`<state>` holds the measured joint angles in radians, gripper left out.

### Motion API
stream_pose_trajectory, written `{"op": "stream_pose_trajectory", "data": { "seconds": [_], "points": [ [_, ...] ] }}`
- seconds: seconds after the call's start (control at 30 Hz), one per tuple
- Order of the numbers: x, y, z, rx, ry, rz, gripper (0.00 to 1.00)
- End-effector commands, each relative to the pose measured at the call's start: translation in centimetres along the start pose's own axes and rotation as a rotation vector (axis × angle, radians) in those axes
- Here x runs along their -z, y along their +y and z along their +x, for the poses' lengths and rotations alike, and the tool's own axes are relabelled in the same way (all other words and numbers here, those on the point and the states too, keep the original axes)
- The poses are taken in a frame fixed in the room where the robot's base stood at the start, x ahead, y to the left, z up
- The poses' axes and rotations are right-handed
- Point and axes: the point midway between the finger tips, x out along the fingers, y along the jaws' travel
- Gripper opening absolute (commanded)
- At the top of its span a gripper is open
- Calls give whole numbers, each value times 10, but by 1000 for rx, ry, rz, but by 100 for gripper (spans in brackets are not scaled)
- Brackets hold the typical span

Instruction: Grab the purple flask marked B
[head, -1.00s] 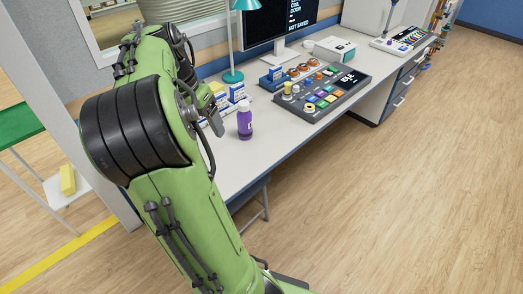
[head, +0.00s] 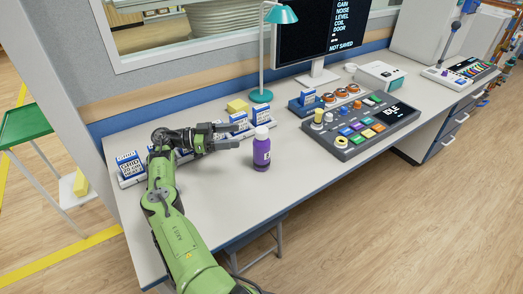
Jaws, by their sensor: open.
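The purple flask (head: 261,152) with a white cap stands upright near the front edge of the white desk, right of my arm. A small pale label shows on its side, but its letter is too small to read. My gripper (head: 233,138) is open and empty, just left of the flask's upper part. Its fingers point right toward the flask, and a small gap seems to show between them. I cannot tell the exact depth between them.
Several blue and white boxes (head: 130,167) stand along the desk behind my gripper. A teal lamp (head: 281,14) and monitor (head: 318,30) stand behind. A control panel (head: 362,126) with coloured buttons lies to the right. The desk's front (head: 300,172) is clear.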

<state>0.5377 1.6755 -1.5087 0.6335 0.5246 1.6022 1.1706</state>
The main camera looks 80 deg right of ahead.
Motion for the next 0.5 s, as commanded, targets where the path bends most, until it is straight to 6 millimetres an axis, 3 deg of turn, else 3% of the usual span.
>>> {"op": "stream_pose_trajectory", "data": {
  "seconds": [0.2,0.37,0.5],
  "points": [
    [-1,1,51,-6,-1,-2,73],
    [-1,0,70,-4,0,-3,73],
    [-2,-1,97,-6,-1,-3,73]
  ]
}}
